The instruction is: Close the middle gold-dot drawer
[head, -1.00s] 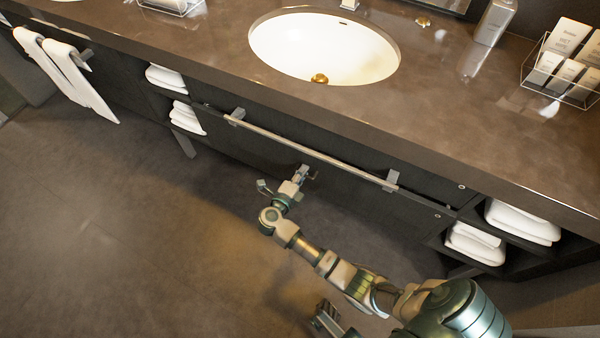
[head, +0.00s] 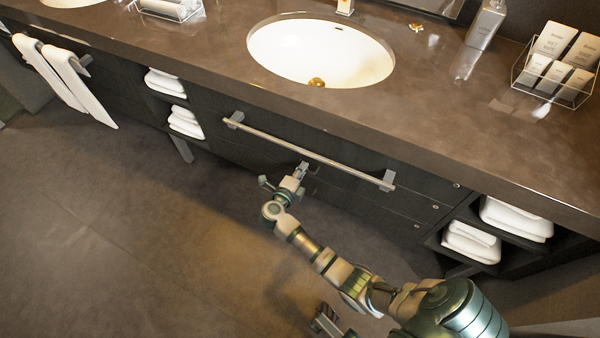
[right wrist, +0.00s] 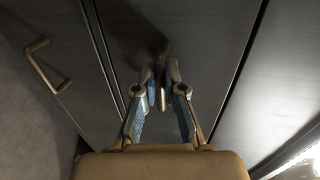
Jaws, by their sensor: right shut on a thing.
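The middle drawer (head: 380,202) is a dark front in the vanity below the sink, with a small light dot (head: 436,207) near its right end. It looks flush or nearly flush with the fronts above and below. My right gripper (head: 302,168) is at the drawer front, below the towel bar. In the right wrist view my gripper (right wrist: 160,82) is shut on a small drawer handle (right wrist: 162,100), mostly hidden between its fingers.
A metal towel bar (head: 310,153) juts out just above my right gripper. Another drawer handle (right wrist: 45,65) shows left in the right wrist view. White towels (head: 470,242) fill side shelves. The countertop (head: 430,130) overhangs the fronts. The floor (head: 130,230) is clear at left.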

